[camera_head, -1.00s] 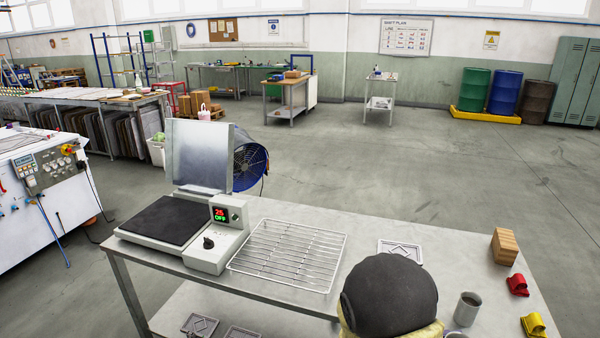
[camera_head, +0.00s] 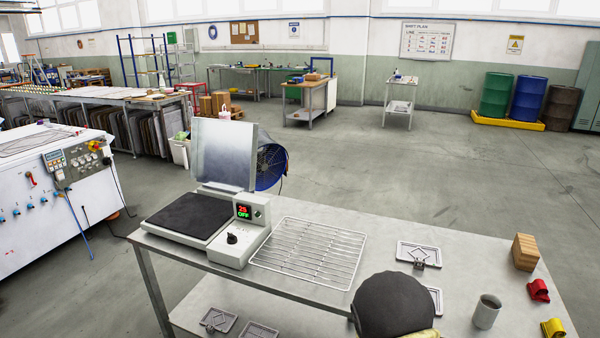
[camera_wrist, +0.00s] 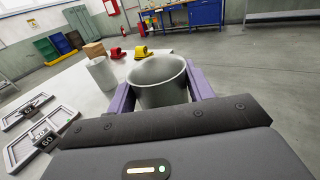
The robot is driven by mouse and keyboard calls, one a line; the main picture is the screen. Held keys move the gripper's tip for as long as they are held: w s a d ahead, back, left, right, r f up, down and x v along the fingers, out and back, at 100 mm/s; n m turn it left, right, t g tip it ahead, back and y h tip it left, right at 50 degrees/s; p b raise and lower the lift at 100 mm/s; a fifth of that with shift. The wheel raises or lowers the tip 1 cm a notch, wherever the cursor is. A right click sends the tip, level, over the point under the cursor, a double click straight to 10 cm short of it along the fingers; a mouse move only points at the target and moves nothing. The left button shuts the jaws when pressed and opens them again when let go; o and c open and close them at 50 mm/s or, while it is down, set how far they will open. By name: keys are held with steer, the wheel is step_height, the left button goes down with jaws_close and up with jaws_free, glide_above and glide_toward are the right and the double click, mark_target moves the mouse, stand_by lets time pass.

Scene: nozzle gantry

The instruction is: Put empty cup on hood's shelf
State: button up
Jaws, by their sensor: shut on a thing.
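A grey cup (camera_wrist: 160,82) stands between the two purple fingers of my gripper (camera_wrist: 160,100) in the wrist view. My gripper is shut on it. The cup is upright or nearly so, and its open mouth shows a bare grey inside; its bottom is hidden. A second grey cup (camera_head: 487,312) stands on the metal table near its right end, and it also shows in the wrist view (camera_wrist: 102,75), left of the held cup. In the head view my dark arm part covers the front of the table, and my fingers are hidden. I cannot pick out a hood or its shelf.
The metal table (camera_head: 300,297) bears a heat press (camera_head: 205,220), a wire rack (camera_head: 310,252), flat grey fixtures (camera_head: 418,252), a wooden block (camera_head: 525,252), and red (camera_head: 539,290) and yellow (camera_head: 553,328) items. A blue fan (camera_head: 271,166) stands behind. Open floor (camera_head: 400,165) lies beyond.

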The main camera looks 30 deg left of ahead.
steer(key=d+f+n+t+y, duration=0.2)
steer(key=d+f, duration=0.2)
steer(key=f, duration=0.3)
steer(key=s+d+f+n+t+y, duration=0.1)
steer(key=d+f+n+y, duration=0.1)
steer(key=f, duration=0.6)
steer(key=shift+d+f+t+y, duration=0.2)
steer(key=shift+d+t+y, duration=0.25)
steer(key=shift+d, duration=0.4)
steer(key=shift+a, duration=0.2)
